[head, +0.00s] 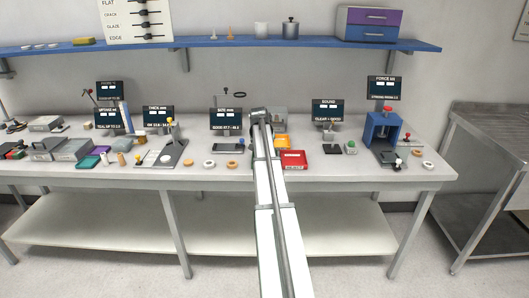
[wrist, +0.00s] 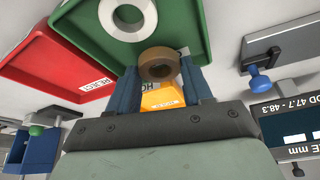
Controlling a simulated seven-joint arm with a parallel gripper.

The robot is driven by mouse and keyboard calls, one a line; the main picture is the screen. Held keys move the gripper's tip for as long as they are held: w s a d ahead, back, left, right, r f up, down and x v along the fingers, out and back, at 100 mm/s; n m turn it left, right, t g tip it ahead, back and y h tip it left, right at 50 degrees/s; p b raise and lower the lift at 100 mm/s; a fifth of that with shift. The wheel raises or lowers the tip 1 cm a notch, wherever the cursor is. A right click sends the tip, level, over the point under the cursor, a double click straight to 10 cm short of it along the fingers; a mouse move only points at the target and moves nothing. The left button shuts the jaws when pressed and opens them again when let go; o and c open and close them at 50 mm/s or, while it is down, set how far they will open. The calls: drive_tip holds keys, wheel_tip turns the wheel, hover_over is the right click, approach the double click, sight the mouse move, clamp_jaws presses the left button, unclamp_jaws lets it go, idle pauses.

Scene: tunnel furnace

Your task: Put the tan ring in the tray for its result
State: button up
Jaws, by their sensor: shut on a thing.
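The tan ring (wrist: 152,57) is between the blue fingers of my gripper (wrist: 158,74) in the wrist view, and the gripper is shut on it. In that view the ring overlaps the near edge of a green tray (wrist: 84,32), which holds a white ring (wrist: 106,14). A yellow tray (wrist: 160,97) shows behind the fingers and a red tray labelled REJECT (wrist: 58,67) is to the left. The head view also shows the yellow tray (head: 284,146) and red tray (head: 293,160). My arm hides the gripper, held ring and green tray there.
A size display (head: 226,115) stands behind the gauge (head: 230,147), left of my arm. Several loose rings (head: 208,163) lie along the bench front. A blue press (head: 382,130) stands at the right. A blue shelf (head: 220,45) runs above.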

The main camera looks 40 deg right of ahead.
drive_tip(key=shift+f, duration=0.65)
drive_tip(key=shift+f, duration=0.15)
drive_tip(key=o, duration=0.8)
drive_tip(key=shift+o, duration=0.2)
drive_tip(key=v, duration=1.2)
